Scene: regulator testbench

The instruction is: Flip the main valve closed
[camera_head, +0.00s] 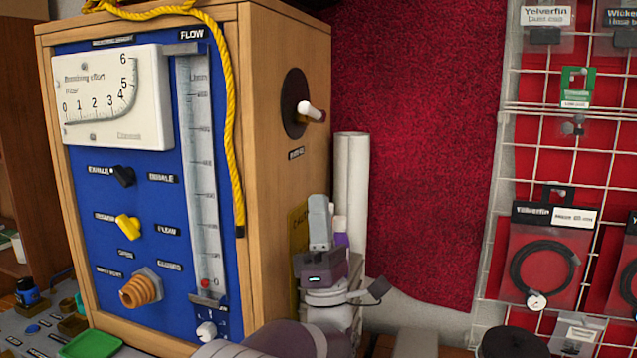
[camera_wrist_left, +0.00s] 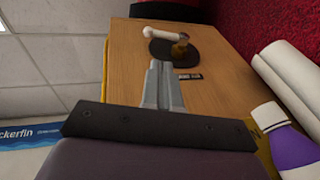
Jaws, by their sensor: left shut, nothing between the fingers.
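A lever valve (camera_head: 311,112) is on the right side of the wooden testbench cabinet (camera_head: 265,190). It has a dark round plate and a white-ended handle that sticks out. A small label, too small to read, is below it. In the left wrist view the valve (camera_wrist_left: 172,48) shows at the top, with its white handle pointing left. My left gripper (camera_head: 319,203) points up beside the cabinet, below and slightly right of the valve. Its fingers (camera_wrist_left: 160,65) are together and empty, and apart from the handle. My right gripper is not in view.
The blue front panel (camera_head: 100,240) carries a gauge, a flow tube and several knobs. A yellow rope (camera_head: 229,90) hangs over it. White rolls (camera_head: 351,180) and a purple-banded bottle (camera_wrist_left: 290,148) stand close to my left gripper. A wire rack (camera_head: 560,160) is at right.

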